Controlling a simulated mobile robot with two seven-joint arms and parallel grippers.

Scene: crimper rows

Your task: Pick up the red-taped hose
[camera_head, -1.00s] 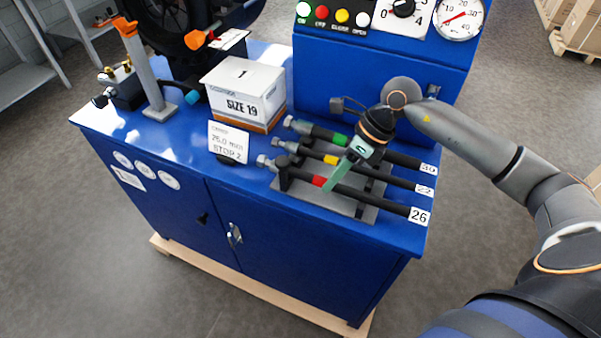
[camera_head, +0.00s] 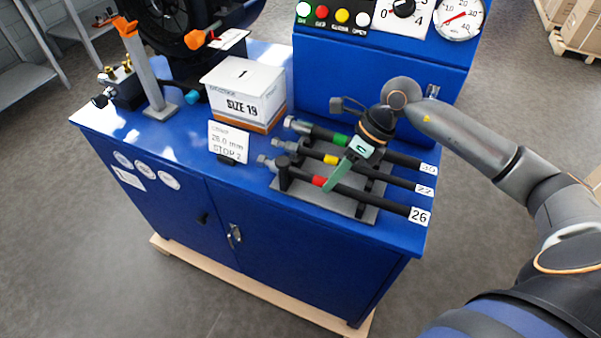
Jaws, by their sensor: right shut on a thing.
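The red-taped hose (camera_head: 375,199) is the front one of three black hoses on a grey rack. It has a red tape band, a metal fitting at its left end and a white tag 26 at its right end. My right gripper (camera_head: 331,183) reaches down from above, its greenish fingers at the hose just right of the red tape. It is shut on this hose, which still lies at the rack's posts. My left gripper is not in view.
A yellow-taped hose (camera_head: 400,181) and a green-taped hose (camera_head: 400,159) lie close behind on the rack (camera_head: 330,200). A SIZE 19 box (camera_head: 243,92) and a STOP 2 sign (camera_head: 228,142) stand to the left. The blue machine panel (camera_head: 350,70) rises behind.

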